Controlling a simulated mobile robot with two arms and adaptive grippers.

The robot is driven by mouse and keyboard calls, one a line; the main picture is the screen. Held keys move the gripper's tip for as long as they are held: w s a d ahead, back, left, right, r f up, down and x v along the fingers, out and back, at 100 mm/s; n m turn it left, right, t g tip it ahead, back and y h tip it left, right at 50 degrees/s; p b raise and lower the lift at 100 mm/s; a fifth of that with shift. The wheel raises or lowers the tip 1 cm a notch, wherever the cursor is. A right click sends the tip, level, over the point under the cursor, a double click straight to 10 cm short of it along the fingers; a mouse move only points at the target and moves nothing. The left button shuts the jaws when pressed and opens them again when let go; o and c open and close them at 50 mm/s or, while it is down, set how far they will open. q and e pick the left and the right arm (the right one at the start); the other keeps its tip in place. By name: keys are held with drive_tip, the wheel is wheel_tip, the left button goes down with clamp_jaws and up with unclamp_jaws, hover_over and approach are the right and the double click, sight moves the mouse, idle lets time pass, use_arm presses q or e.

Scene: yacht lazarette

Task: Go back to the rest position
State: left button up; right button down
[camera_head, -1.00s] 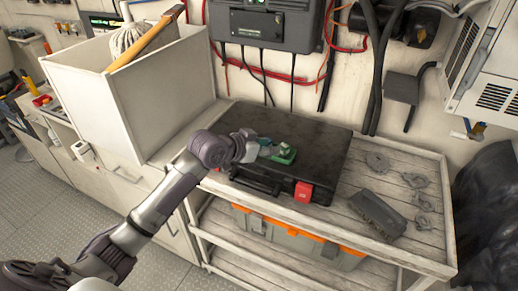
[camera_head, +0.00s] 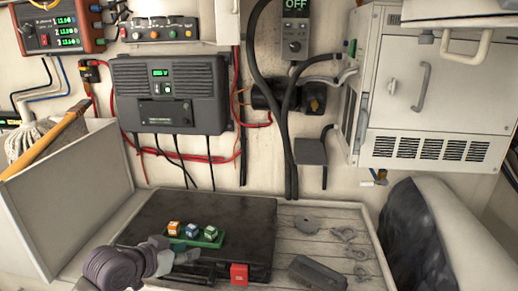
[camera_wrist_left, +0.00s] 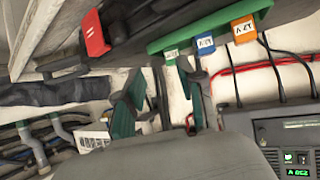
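My left gripper (camera_head: 172,257) comes in from the lower left, in front of the black case (camera_head: 245,222). A green holder (camera_head: 205,239) with an orange, a blue and a green block lies on the case, just beyond the fingers. In the left wrist view the two fingers with dark green pads (camera_wrist_left: 158,92) stand apart with nothing between them. The green holder (camera_wrist_left: 205,25) and its labelled blocks show above the fingers there, clear of them. My right gripper is in neither view.
The slatted bench (camera_head: 325,225) carries a dark box (camera_head: 317,272) and several grey metal fittings to the right. A white bin (camera_head: 75,185) stands at the left. A charger unit (camera_head: 168,93) and a white cabinet (camera_head: 435,95) hang on the wall behind.

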use_arm(q)
drive_tip(key=s+d+f+g+y, duration=0.2)
drive_tip(key=s+d+f+g, duration=0.15)
drive_tip(key=s+f, duration=0.85)
drive_tip(key=s+f+n+g+y, duration=0.1)
drive_tip(key=s+f+g, duration=0.1)
drive_tip(key=s, duration=0.8)
drive_tip(key=s+f+n+g+y, duration=0.2)
drive_tip(key=s, duration=0.7)
wheel_tip(320, 180, down, 25)
drive_tip(key=s+a+f+g, duration=0.1)
drive_tip(key=s+a+f, duration=0.1)
drive_tip(key=s+f, duration=0.7)
drive_tip(key=s+a+f+g+b, duration=0.1)
drive_tip(key=s+f, duration=0.8)
drive_tip(key=shift+a+f+m, duration=0.2)
drive_tip(key=shift+a+m, duration=0.1)
drive_tip(key=shift+a, duration=0.05)
